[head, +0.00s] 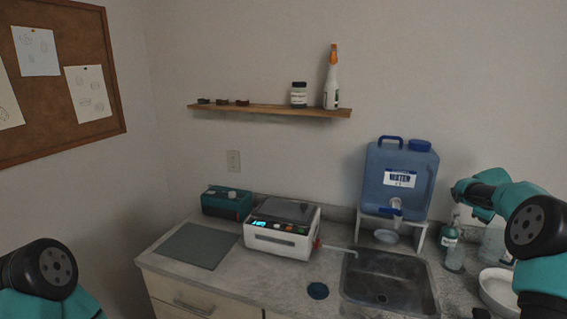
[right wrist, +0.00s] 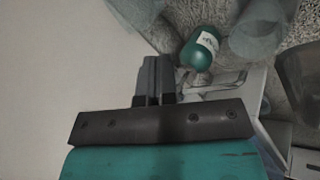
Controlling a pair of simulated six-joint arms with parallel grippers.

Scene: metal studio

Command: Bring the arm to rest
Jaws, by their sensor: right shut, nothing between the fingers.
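My right arm (head: 530,230) comes in from the right side of the head view, teal with dark joints. Its far end reaches over the counter near a green bottle (head: 453,249). In the right wrist view my right gripper (right wrist: 156,75) has its two dark fingers together with nothing between them. The green bottle also shows in the right wrist view (right wrist: 200,48), beside the fingers and apart from them. My left arm (head: 48,272) shows only in the lower left corner of the head view; its gripper is out of view.
A steel sink (head: 388,283) lies in the counter, with a blue water jug (head: 400,180) on a stand behind it. A white device (head: 281,230), a teal box (head: 226,203) and a grey mat (head: 198,246) are further left. A white bowl (head: 497,290) is near my right arm. A shelf (head: 270,110) hangs above.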

